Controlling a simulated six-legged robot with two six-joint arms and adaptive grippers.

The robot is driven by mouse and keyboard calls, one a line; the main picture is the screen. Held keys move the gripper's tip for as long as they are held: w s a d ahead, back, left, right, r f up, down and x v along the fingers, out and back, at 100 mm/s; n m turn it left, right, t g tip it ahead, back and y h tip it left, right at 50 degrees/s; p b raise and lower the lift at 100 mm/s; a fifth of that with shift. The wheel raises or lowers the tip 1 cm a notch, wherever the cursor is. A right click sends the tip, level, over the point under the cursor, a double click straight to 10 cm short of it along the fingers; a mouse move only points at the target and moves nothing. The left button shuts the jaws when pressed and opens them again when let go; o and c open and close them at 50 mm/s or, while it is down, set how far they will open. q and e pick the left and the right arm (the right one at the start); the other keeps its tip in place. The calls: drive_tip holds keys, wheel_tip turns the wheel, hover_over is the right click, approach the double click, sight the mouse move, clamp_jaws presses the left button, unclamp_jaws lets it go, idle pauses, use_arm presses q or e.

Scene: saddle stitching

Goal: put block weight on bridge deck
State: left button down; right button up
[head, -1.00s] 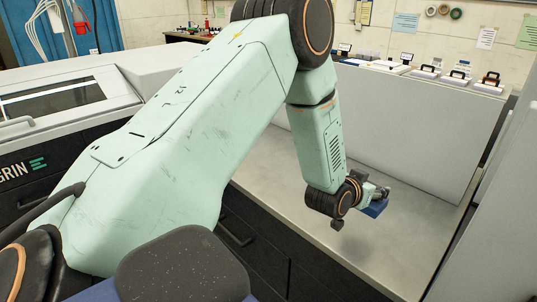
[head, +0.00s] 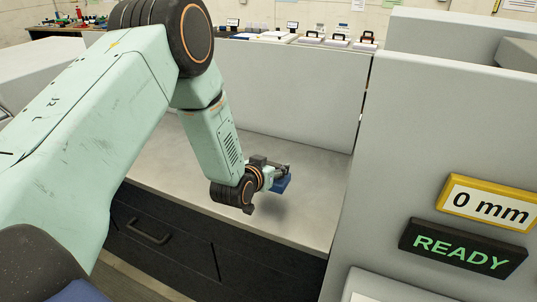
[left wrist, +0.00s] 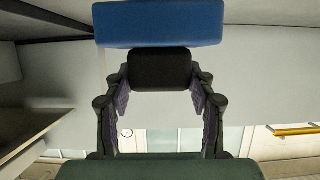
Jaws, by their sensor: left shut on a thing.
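My left gripper (head: 279,171) is shut on the block weight (head: 283,185), a blue block held above the grey counter, with a soft shadow below. In the left wrist view, the blue block weight (left wrist: 160,24) carries a black grip part between the two fingers of my left gripper (left wrist: 160,90). No thing in view is clearly marked as the bridge deck; the flat grey counter (head: 300,165) between the machine housings lies under the weight. My right gripper is not in view.
A tall grey housing (head: 400,130) stands at the right with a yellow-framed "0 mm" sign (head: 488,203) and a green "READY" display (head: 462,248). A grey panel (head: 290,90) closes the counter's back. Several small handled things (head: 340,42) stand behind it. Dark drawers (head: 170,240) lie below.

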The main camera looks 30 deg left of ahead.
use_arm(q)
drive_tip(key=shift+a+f, duration=0.2)
drive_tip(key=shift+f, duration=0.05)
wheel_tip(320, 180, down, 3)
drive_tip(key=shift+w+f, duration=0.1)
drive_tip(key=shift+w, duration=0.05)
drive_tip(key=shift+w+d+f, duration=0.1)
drive_tip(key=shift+f, duration=0.35)
drive_tip(key=c, duration=0.9)
unclamp_jaws()
drive_tip(key=shift+s+f, duration=0.3)
drive_tip(key=o, duration=0.4)
drive_tip(key=shift+o, duration=0.2)
